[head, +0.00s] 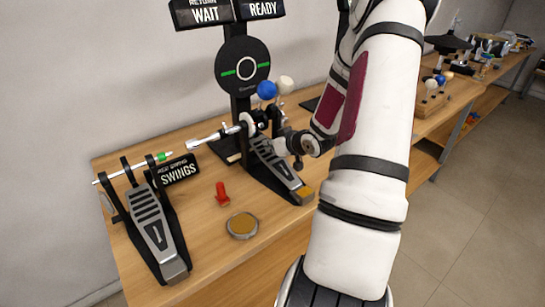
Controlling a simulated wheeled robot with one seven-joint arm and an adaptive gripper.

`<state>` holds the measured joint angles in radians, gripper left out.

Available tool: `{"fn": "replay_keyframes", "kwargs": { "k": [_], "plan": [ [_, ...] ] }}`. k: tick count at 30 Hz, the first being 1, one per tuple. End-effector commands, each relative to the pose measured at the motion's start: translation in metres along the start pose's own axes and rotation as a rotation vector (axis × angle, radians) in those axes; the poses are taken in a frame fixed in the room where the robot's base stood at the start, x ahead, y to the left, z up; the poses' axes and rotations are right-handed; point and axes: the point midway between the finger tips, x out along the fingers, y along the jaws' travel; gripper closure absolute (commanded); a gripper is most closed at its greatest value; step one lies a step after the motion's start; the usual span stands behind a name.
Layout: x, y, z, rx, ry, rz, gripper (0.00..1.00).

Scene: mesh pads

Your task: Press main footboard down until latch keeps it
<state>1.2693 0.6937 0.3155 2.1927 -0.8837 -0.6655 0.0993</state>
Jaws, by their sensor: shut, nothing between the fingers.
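The main footboard (281,172) is the silver, slotted plate of the pedal under the round black mesh pad (242,67). It slopes down toward the front, with an orange patch at its near end. My gripper (297,163) is small and partly hidden by my own arm in the head view. It looks shut and empty, close above the footboard's right side. I cannot tell whether it touches the board. The latch cannot be made out. A blue ball and a cream ball (286,84) stand above the pedal on rods.
A second pedal (155,229) stands at the left, beside a "SWINGS" sign (178,170). A red peg (222,194) and a round tan-topped disc (242,225) lie on the wooden table (204,236) between the pedals. "WAIT" and "READY" signs (232,12) hang above the pad.

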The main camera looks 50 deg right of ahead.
Motion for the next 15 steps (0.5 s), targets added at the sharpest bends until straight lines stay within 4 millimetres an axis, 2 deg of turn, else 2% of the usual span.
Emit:
{"fn": "replay_keyframes", "kwargs": {
  "k": [15],
  "plan": [
    [0.014,0.000,0.023,0.003,-0.006,0.000,1.00]
  ]
}}
